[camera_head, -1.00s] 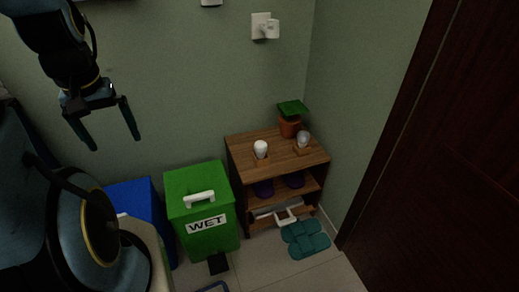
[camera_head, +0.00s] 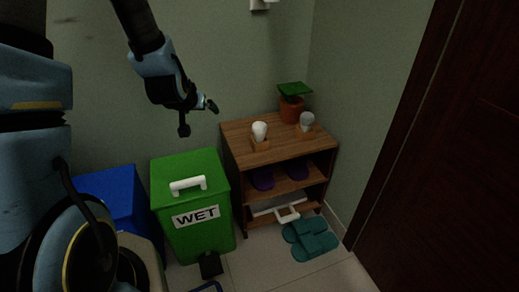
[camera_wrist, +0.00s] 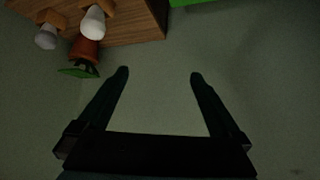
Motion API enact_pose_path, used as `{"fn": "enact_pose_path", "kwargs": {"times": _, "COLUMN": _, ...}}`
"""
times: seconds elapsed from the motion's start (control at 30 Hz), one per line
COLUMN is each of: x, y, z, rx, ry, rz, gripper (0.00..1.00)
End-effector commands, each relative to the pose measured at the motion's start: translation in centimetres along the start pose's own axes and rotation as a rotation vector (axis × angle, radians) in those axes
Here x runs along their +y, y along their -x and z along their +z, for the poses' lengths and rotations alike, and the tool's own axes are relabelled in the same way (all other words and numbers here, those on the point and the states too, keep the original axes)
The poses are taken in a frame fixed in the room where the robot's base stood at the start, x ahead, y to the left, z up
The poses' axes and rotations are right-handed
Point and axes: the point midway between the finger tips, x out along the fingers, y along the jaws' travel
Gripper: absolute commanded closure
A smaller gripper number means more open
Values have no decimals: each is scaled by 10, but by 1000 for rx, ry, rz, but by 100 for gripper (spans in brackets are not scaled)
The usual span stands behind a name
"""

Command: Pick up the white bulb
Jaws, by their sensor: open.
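The white bulb (camera_head: 260,131) stands upright in a small wooden holder (camera_head: 260,144) on top of the brown shelf unit. In the wrist view the white bulb (camera_wrist: 93,22) is at the upper left, outside the space between the fingers. A second, greyer bulb (camera_head: 306,121) stands in its own holder to the right; it also shows in the wrist view (camera_wrist: 46,37). My gripper (camera_head: 198,118) is left of the shelf, above the green bin and apart from both bulbs. In the wrist view my gripper (camera_wrist: 159,76) is open, with nothing between its fingers.
A potted plant (camera_head: 291,106) stands at the back of the shelf unit (camera_head: 285,150), close behind the bulbs. A green bin (camera_head: 187,166) marked WET and a blue bin (camera_head: 108,197) stand to the left. Teal slippers (camera_head: 310,240) lie on the floor. A dark door (camera_head: 440,150) is at right.

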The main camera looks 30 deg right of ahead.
Motion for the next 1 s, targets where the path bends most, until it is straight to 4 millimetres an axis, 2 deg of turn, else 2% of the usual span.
{"fn": "enact_pose_path", "kwargs": {"times": 0.03, "x": 21, "y": -35, "z": 20, "rx": 54, "ry": -23, "rz": 27, "gripper": 0}}
{"fn": "enact_pose_path", "kwargs": {"times": 0.13, "x": 59, "y": -74, "z": 31, "rx": 178, "ry": -55, "rz": 71, "gripper": 0}}
{"fn": "enact_pose_path", "kwargs": {"times": 0.2, "x": 84, "y": -95, "z": 40, "rx": 262, "ry": -71, "rz": 98, "gripper": 0}}
{"fn": "enact_pose_path", "kwargs": {"times": 0.3, "x": 115, "y": -117, "z": 52, "rx": 368, "ry": -84, "rz": 130, "gripper": 0}}
{"fn": "enact_pose_path", "kwargs": {"times": 0.4, "x": 138, "y": -128, "z": 61, "rx": 450, "ry": -91, "rz": 152, "gripper": 0}}
{"fn": "enact_pose_path", "kwargs": {"times": 0.6, "x": 157, "y": -136, "z": 64, "rx": 527, "ry": -91, "rz": 167, "gripper": 0}}
{"fn": "enact_pose_path", "kwargs": {"times": 1.0, "x": 166, "y": -178, "z": 38, "rx": 531, "ry": -91, "rz": 167, "gripper": 0}}
